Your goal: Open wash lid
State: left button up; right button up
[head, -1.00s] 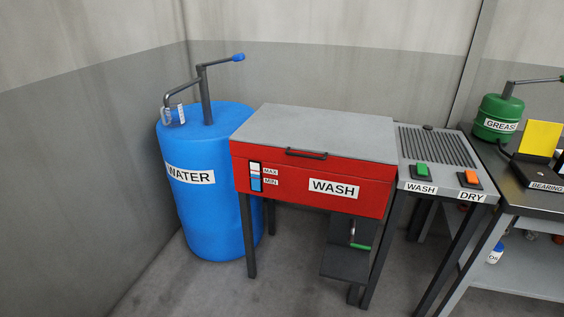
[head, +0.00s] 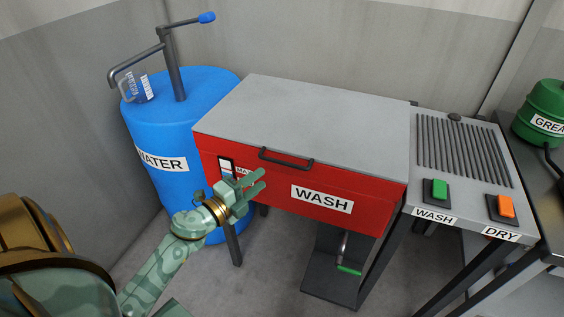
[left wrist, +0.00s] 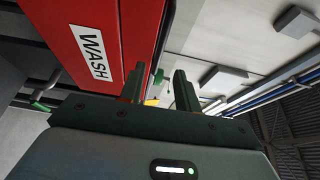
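The red wash box (head: 280,190) stands in the middle of the head view. Its flat grey lid (head: 310,120) is down, and a dark bar handle (head: 286,158) is on the front edge. My left gripper (head: 256,183) is in front of the box's left part, below and left of the handle, and apart from it. In the left wrist view, the left gripper's two fingers (left wrist: 160,88) stand apart with nothing between them, and the red box with its WASH label (left wrist: 90,52) is beside them. My right gripper is not in view.
A blue water barrel (head: 170,115) with a pump handle stands left of the box. A grey panel (head: 465,165) with a green and an orange button adjoins the box on the right. A green pedal (head: 349,270) is below. A green grease can (head: 545,110) is at far right.

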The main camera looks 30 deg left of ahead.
aim_at(281, 164)
pick_arm(q)
jog(key=w, duration=0.3)
jog(key=w+d, duration=0.1)
jog(key=w, duration=0.5)
jog(key=shift+w+d+b, duration=0.3)
jog(key=shift+w, duration=0.05)
grip_shut()
